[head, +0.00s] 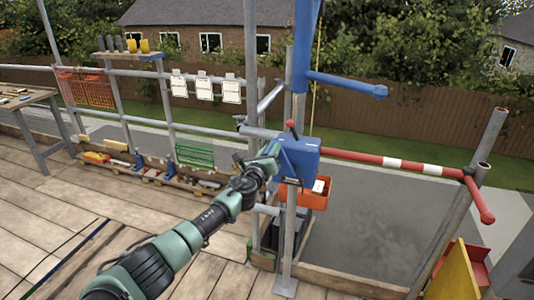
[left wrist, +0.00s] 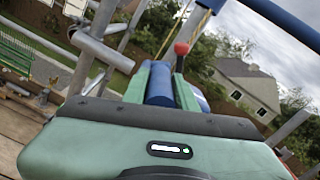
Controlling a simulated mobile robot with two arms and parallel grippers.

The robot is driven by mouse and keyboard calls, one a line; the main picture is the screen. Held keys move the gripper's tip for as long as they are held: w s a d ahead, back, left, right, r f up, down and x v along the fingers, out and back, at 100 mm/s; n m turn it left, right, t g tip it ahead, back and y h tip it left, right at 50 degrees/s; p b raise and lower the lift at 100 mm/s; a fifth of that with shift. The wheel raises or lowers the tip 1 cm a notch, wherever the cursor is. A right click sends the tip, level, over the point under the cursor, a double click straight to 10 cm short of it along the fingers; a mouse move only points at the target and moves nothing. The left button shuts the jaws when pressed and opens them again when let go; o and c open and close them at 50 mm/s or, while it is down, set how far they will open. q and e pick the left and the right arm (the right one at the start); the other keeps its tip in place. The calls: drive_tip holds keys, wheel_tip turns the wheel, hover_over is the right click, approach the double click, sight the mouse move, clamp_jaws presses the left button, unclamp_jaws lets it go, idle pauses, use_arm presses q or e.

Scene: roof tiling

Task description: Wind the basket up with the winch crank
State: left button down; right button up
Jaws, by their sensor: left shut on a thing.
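The winch is a blue box (head: 299,160) on a grey post, with a short lever topped by a red knob (head: 292,124). The red knob (left wrist: 181,48) also shows in the left wrist view. My left gripper (head: 271,150) is at the winch's left side. In the left wrist view its green fingers are shut around a blue cylindrical grip (left wrist: 160,85), which looks like the crank handle. The crank arm itself is mostly hidden. The orange basket (head: 319,191) is just behind and below the winch, with a pale item in it; the winch partly hides it. My right gripper is out of view.
A red-and-white barrier bar (head: 400,163) runs right from the winch. A blue arm (head: 347,84) juts out above it. Grey scaffold poles stand close around my left arm. A green crate (head: 195,155) and a low shelf stand at the left; the plank floor is mostly clear.

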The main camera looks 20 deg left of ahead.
use_arm(q)
drive_tip(key=shift+d, duration=0.4)
drive_tip(key=c, duration=1.1)
unclamp_jaws()
drive_tip(key=shift+d, duration=0.25)
drive_tip(key=shift+a, duration=0.2)
drive_tip(key=shift+s, duration=0.15)
drive_tip(key=shift+s, duration=0.2)
drive_tip(key=shift+s+a+f+p, duration=0.1)
drive_tip(key=shift+s+p, duration=0.3)
drive_tip(key=shift+s, duration=1.4)
drive_tip(key=shift+s+a+p, duration=0.1)
drive_tip(key=shift+s+p, duration=0.25)
drive_tip(key=shift+s, duration=1.4)
